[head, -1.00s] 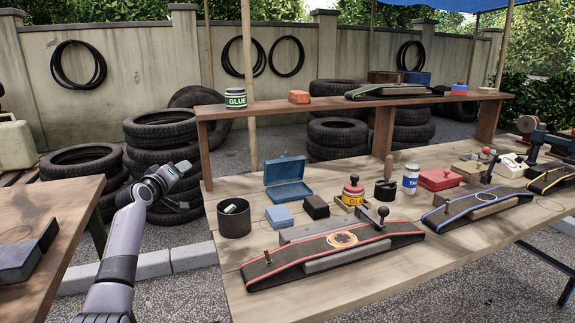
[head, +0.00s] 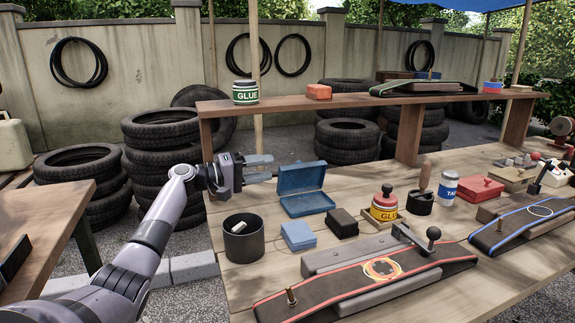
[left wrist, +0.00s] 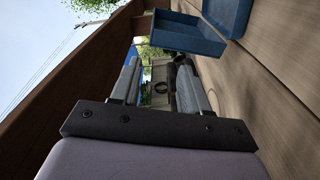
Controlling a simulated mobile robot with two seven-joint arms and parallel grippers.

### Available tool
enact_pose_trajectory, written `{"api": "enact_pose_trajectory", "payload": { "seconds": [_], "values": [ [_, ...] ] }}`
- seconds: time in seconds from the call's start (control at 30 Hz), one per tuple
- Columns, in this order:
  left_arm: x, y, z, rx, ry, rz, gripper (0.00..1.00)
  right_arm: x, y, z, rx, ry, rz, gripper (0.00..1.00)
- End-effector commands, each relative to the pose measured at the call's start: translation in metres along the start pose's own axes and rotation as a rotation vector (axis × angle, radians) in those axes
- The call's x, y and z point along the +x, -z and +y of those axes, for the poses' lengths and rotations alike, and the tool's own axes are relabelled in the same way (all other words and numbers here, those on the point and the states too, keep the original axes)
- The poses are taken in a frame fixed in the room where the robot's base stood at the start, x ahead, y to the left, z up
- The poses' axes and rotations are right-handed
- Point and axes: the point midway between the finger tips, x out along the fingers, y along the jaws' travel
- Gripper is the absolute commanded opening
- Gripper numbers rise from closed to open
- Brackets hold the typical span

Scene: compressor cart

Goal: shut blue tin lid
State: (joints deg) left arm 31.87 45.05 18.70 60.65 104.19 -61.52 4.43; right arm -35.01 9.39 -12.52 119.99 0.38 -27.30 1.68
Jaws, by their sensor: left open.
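The blue tin (head: 308,204) stands on the workbench with its lid (head: 301,178) raised at the back. In the left wrist view the tin's parts show at the top, the lid (left wrist: 186,36) and part of the tin (left wrist: 228,14). My left gripper (head: 268,168) is open and empty, just left of the raised lid, its fingers pointing right toward it. In the head view I cannot tell whether a fingertip touches the lid. In the left wrist view the fingers (left wrist: 157,85) are apart with nothing between them. My right gripper is not in view.
A dark cup (head: 242,243), a closed blue box (head: 298,236) and a black block (head: 342,223) stand in front of the tin. A raised wooden shelf (head: 350,103) runs behind, with tyres (head: 160,145) beyond.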

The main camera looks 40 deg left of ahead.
Motion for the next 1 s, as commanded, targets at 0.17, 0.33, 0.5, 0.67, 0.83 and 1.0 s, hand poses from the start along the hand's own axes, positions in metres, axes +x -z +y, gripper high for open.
{"api": "enact_pose_trajectory", "payload": {
  "seconds": [0.17,0.33,0.5,0.67,0.83,1.0],
  "values": [
    [0.002,-0.006,0.000,0.002,-0.017,-0.038,0.45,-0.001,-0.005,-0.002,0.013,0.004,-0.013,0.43],
    [0.010,-0.008,0.001,0.000,-0.023,-0.043,0.45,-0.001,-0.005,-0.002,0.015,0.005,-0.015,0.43],
    [0.032,-0.009,0.001,0.000,-0.023,-0.043,0.45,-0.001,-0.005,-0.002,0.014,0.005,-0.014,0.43],
    [0.053,-0.009,0.002,0.000,-0.023,-0.041,0.45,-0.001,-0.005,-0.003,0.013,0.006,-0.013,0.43],
    [0.069,-0.010,0.001,0.000,-0.022,-0.041,0.45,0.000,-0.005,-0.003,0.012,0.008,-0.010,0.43],
    [0.076,-0.010,0.002,0.001,-0.020,-0.040,0.45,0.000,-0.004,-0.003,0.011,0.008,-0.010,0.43]
  ]
}}
